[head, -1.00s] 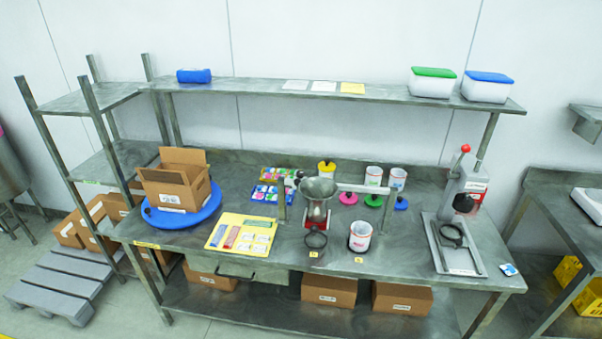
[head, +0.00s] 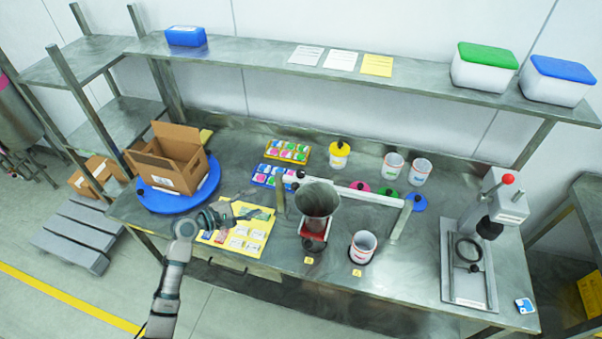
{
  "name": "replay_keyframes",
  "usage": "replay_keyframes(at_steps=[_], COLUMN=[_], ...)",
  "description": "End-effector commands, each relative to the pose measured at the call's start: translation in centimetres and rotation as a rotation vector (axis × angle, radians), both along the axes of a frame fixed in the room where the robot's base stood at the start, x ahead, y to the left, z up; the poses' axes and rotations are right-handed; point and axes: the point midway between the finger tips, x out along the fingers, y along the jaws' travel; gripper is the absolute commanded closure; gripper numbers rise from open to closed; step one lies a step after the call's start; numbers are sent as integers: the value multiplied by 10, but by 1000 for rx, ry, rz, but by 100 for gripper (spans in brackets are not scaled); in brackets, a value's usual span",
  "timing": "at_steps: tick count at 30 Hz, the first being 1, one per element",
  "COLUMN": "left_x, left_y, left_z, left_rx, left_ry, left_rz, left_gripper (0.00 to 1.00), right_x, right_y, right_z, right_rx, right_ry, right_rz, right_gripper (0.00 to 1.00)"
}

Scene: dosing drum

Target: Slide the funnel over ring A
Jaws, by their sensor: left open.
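The grey metal funnel (head: 318,199) hangs on a white rail (head: 358,191) above the middle of the bench, over a red-fronted part. A dark ring (head: 312,244) sits on the bench just in front of and below the funnel, partly hidden. A second dark ring (head: 352,255) surrounds the base of a white cup (head: 364,246) to its right. Yellow labels lie before both rings, too small to read, so I cannot tell which is A. My left gripper (head: 247,212) is open and empty above the yellow sheet, left of the funnel. My right gripper is out of view.
A cardboard box (head: 171,163) stands on a blue turntable (head: 155,204) at the left. A lever press (head: 502,205) stands at the right. The bench between cup and press is clear.

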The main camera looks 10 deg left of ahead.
Motion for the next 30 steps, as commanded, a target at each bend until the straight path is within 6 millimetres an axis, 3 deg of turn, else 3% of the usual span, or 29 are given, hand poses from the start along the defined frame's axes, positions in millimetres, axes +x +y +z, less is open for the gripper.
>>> replay_keyframes(at_steps=[5, 21, 30], left_x=[18, 112, 132], left_y=[-14, -90, -106], left_z=[-4, -32, -40], left_rx=[-6, -3, 0], left_ry=[2, 4, 3], left_rz=[-2, -1, 0], left_gripper=[43, 43, 43], right_x=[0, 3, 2], right_y=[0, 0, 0], right_z=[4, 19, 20], right_rx=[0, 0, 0], right_ry=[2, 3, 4], right_rz=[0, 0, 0], right_gripper=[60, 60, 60])
